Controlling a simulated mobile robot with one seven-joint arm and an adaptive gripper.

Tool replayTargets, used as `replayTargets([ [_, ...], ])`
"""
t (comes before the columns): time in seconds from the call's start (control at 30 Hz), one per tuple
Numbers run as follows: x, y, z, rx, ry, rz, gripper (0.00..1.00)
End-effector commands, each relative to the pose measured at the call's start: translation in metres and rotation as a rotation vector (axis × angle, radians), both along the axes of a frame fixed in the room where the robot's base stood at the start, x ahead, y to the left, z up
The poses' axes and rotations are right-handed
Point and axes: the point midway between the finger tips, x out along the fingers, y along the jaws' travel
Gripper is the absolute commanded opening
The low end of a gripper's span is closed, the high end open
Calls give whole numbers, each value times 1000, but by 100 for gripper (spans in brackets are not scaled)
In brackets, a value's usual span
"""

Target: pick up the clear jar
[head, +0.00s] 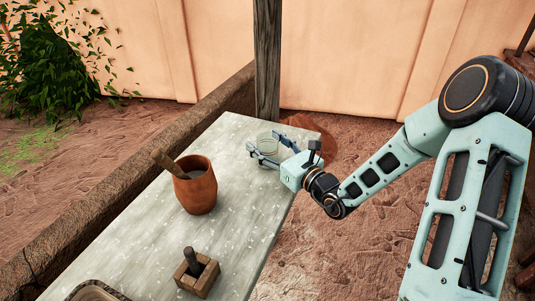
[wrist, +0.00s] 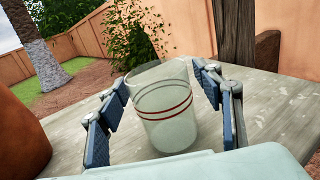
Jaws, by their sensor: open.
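The clear jar (wrist: 165,115) is a see-through glass with red bands, standing upright on the grey table in the wrist view. In the head view the jar (head: 267,143) is near the table's far end, partly behind a finger. My gripper (wrist: 165,105) is open, with one blue-padded finger on each side of the jar. A gap shows between the jar and the left finger; the right finger looks closer to it, and I cannot tell if it touches. My gripper (head: 269,146) reaches in from the right in the head view.
The grey table (head: 130,225) carries a clay pot (head: 196,187) with a wooden handle sticking out, and a small wooden block (head: 196,274) with a dark peg. A tray (head: 95,291) shows at the front edge. A wooden post (head: 267,60) and a low wall (head: 100,185) stand beyond the table.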

Motion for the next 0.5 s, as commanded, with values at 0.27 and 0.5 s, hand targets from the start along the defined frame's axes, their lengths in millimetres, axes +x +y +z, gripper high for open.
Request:
replayTargets([
  [0.27,0,0,0,0,0,1,44],
  [0.5,-1,0,0,0,0,1,18],
])
